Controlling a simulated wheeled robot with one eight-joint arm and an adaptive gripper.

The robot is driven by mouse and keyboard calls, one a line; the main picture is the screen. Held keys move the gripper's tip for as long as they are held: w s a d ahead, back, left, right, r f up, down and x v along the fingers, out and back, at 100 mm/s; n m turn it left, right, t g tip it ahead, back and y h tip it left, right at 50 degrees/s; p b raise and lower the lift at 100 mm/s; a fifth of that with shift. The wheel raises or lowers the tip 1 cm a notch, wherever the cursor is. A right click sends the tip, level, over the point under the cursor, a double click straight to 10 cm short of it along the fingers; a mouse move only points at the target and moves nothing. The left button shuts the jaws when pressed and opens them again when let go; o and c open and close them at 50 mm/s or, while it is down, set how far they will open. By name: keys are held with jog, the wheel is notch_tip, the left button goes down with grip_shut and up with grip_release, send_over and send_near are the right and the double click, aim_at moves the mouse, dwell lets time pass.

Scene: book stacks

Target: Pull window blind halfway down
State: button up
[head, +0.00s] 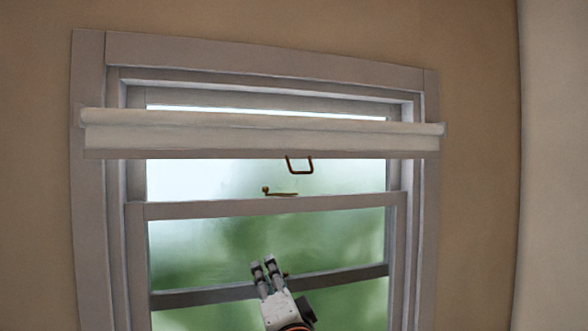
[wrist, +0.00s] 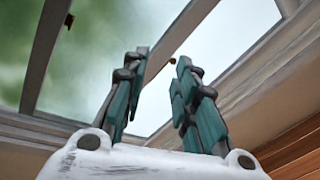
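The window blind (head: 260,136) is a pale roller blind, mostly rolled up, spanning the upper part of the window. A brown U-shaped pull handle (head: 299,166) hangs from its bottom edge, right of the middle. My gripper (head: 264,262) is below the handle in the head view, in front of the lower sash, pointing up and apart from the blind. In the wrist view my gripper (wrist: 160,62) has its two fingers spread, with nothing between them. I cannot make out the blind or its handle clearly in the wrist view.
The window frame (head: 90,200) surrounds the glass. A small brass-coloured latch (head: 280,193) sits on the rail of the lower sash (head: 270,206). A plain tan wall (head: 475,180) lies to the right, with a paler wall (head: 555,170) beyond. The space between gripper and handle looks clear.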

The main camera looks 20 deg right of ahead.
aim_at(302, 173)
jog(key=d+r+m+h+p, duration=0.5)
jog(key=r+m+h+p, duration=0.4)
jog(key=r+m+h, duration=0.3)
jog(key=shift+m+t+y, duration=0.4)
jog(key=shift+y, duration=0.1)
jog(key=p+x, duration=0.3)
jog(key=x, duration=1.1)
jog(key=shift+d+r, duration=0.1)
jog(key=shift+r, duration=0.1)
grip_shut()
